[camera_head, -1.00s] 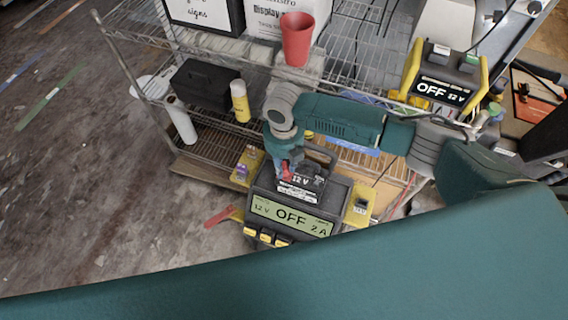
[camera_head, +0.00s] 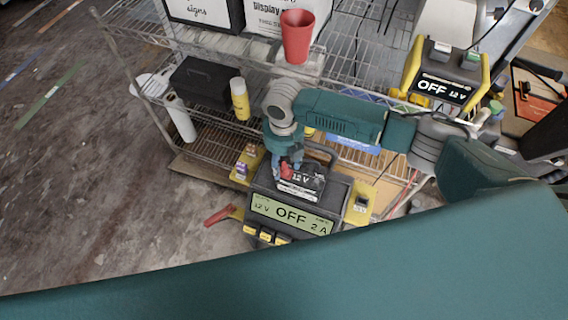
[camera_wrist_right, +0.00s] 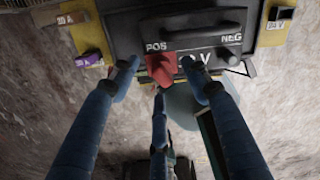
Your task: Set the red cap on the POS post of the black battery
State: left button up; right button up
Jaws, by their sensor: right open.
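The black battery (camera_head: 311,183) with a 12 V label sits on top of the grey charger (camera_head: 345,190). In the right wrist view its top face (camera_wrist_right: 200,40) shows the POS and NEG marks. The red cap (camera_wrist_right: 162,68) is at the POS corner, just below the POS mark; it also shows in the head view (camera_head: 286,172). My right gripper (camera_wrist_right: 159,66) is open, its blue fingers spread around the cap, with gaps at both sides. The cap hides the POS post, so I cannot tell how fully it is seated. My left gripper is not in view.
The charger display (camera_head: 290,216) reads OFF and 2 A. A red clamp (camera_head: 219,215) hangs at its left. Wire shelving (camera_head: 205,150) behind holds a black box (camera_head: 203,84), a yellow canister (camera_head: 240,99) and a red cup (camera_head: 297,36). Floor at left is open.

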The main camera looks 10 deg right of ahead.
aim_at(284, 165)
notch_tip(284, 165, up, 11)
jog(key=shift+f, duration=0.2)
jog(key=shift+s, duration=0.1)
dwell(0.5)
